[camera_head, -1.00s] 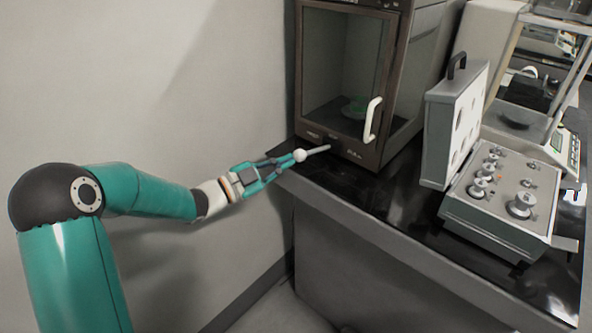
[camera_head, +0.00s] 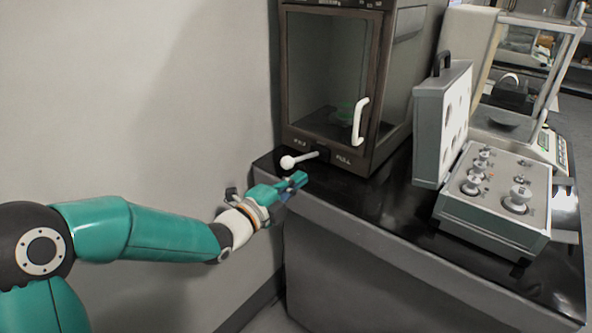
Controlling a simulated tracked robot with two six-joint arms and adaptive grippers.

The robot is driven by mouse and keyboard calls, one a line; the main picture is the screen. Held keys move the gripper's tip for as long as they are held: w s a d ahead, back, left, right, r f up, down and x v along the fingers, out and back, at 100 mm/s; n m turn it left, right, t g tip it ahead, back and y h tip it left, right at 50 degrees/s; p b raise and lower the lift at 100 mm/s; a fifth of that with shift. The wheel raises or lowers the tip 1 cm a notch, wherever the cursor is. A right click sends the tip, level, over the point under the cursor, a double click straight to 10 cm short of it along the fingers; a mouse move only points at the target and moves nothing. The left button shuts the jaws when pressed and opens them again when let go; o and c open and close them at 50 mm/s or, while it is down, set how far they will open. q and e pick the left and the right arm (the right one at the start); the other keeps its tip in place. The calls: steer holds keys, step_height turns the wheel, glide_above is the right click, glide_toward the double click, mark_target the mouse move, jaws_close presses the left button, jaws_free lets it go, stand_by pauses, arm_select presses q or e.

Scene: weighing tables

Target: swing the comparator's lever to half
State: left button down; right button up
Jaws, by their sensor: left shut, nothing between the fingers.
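The comparator (camera_head: 332,70) is a dark cabinet with a glass front and a white door handle, standing at the back of the black table. Its lever (camera_head: 303,158) sticks out from the lower front and ends in a white ball knob (camera_head: 287,162) pointing left. Inside, a small green item shows dimly through the glass. My left gripper (camera_head: 299,180) is shut and empty, just below and to the right of the knob, and appears apart from it. My right gripper is not in view.
An open weight case (camera_head: 497,232) with several metal weights stands on the black table (camera_head: 375,211), its lid (camera_head: 441,124) upright. A glass-sided balance (camera_head: 520,110) stands behind it. The table front between lever and case is clear.

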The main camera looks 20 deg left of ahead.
mark_target(283, 165)
arm_select(q)
steer(key=x, duration=0.4)
steer(key=a, duration=0.3)
steer(key=shift+w+f, duration=0.15)
steer(key=shift+w, duration=0.1)
steer(key=shift+a+f, duration=0.1)
steer(key=shift+a, duration=0.35)
steer(key=shift+w+a+f+b, duration=0.25)
steer(key=shift+w+a+b, duration=0.15)
steer(key=shift+a+b, duration=0.5)
steer(key=shift+w+a+r+b, duration=0.1)
steer(key=shift+w+b, duration=0.1)
steer(key=shift+b, duration=0.35)
steer(key=shift+a+r, duration=0.15)
steer(key=shift+r, duration=0.1)
steer(key=shift+w, duration=0.1)
